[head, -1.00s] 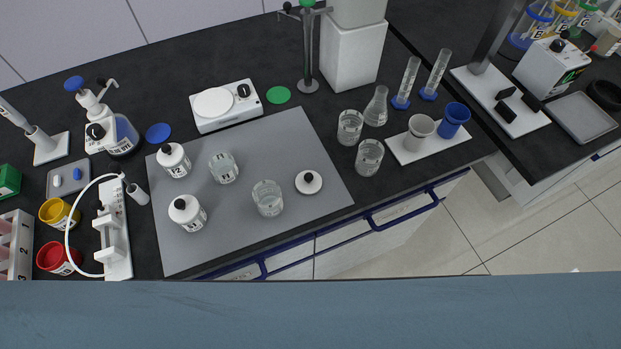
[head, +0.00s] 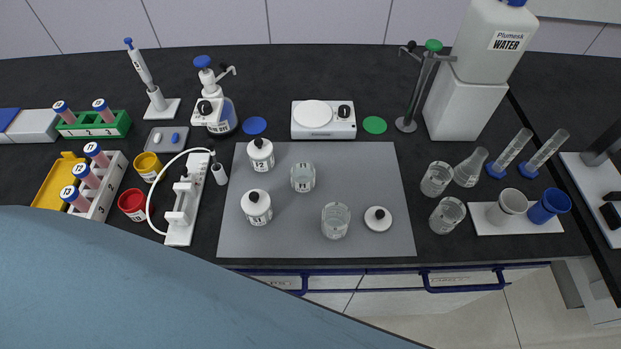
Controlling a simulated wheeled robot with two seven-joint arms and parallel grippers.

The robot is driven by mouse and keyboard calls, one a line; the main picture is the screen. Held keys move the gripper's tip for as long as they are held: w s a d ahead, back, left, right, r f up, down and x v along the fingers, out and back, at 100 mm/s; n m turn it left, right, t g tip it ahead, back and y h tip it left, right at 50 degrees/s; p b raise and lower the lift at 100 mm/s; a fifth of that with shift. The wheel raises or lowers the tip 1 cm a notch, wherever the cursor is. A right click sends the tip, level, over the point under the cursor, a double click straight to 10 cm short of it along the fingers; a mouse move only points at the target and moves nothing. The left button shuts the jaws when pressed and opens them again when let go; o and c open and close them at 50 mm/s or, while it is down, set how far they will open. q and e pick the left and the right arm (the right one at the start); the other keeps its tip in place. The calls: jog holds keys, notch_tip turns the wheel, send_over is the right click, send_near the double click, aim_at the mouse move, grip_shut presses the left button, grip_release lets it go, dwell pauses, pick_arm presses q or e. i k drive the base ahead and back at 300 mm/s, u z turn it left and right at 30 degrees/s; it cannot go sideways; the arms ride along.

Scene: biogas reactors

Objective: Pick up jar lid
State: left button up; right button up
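The jar lid (head: 378,219) is a white disc with a black knob. It lies flat near the right front corner of the grey mat (head: 355,163). An open glass jar (head: 335,220) stands just left of it. Another open glass jar (head: 303,177) stands further back. Two white-lidded jars stand on the mat's left side, one marked 12 (head: 260,155) and one in front of it (head: 257,208). Neither of my grippers shows in the head view.
Glass beakers (head: 437,178) and a flask (head: 470,168) stand right of the mat. A white tray (head: 515,222) holds a grey and a blue cup. A hotplate (head: 323,120) is behind the mat. A pump with a white tube (head: 185,200) is left.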

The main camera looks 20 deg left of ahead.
aim_at(378, 219)
jog(key=u, duration=1.2)
jog(key=k, duration=0.45)
jog(key=z, duration=0.55)
